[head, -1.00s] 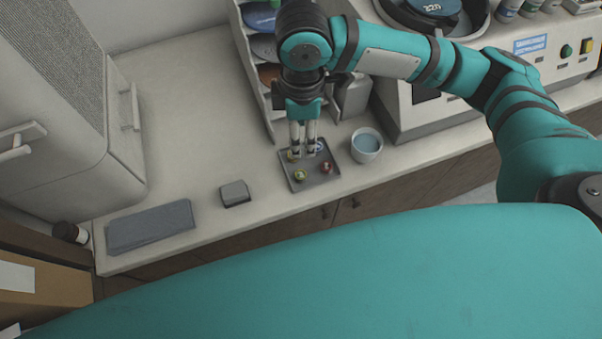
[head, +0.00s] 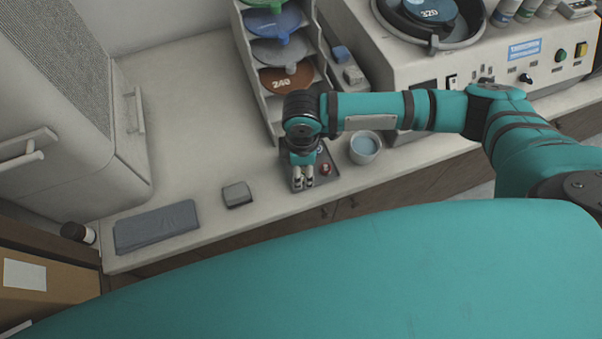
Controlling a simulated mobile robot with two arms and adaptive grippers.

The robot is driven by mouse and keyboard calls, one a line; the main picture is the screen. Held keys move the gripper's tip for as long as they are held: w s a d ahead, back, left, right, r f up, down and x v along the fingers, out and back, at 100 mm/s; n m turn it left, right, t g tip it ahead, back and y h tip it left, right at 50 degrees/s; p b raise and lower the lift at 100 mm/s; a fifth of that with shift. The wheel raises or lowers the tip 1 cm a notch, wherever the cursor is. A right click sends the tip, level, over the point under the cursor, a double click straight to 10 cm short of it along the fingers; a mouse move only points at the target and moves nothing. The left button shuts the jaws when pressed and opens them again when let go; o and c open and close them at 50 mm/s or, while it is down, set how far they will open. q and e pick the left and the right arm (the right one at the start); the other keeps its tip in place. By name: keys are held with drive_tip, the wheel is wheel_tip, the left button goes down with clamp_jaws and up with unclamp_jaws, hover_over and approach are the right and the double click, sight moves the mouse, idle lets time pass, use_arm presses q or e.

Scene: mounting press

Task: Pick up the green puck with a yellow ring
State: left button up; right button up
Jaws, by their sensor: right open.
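My right gripper (head: 303,184) is open and points down over the small dark tray (head: 328,179) on the counter. Its fingertips are over the tray's front left part. The green puck with a yellow ring does not show now; the gripper covers the spot where a green and yellow puck lay earlier. A reddish puck (head: 325,169) lies on the tray to the right of the fingers. A pale and blue puck (head: 319,150) shows in part behind it. I cannot tell whether the fingers are around the green puck. My left gripper is not in view.
A rack of coloured discs (head: 283,50) stands behind, and a polishing machine (head: 490,70) at right. A small grey block (head: 237,194) and a grey mat (head: 156,227) lie left, with bare counter between.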

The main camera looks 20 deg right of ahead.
sight(303, 176)
wheel_tip(303, 176, down, 3)
drive_tip(key=shift+s, duration=0.15)
drive_tip(key=shift+f, duration=0.1)
drive_tip(key=c, duration=1)
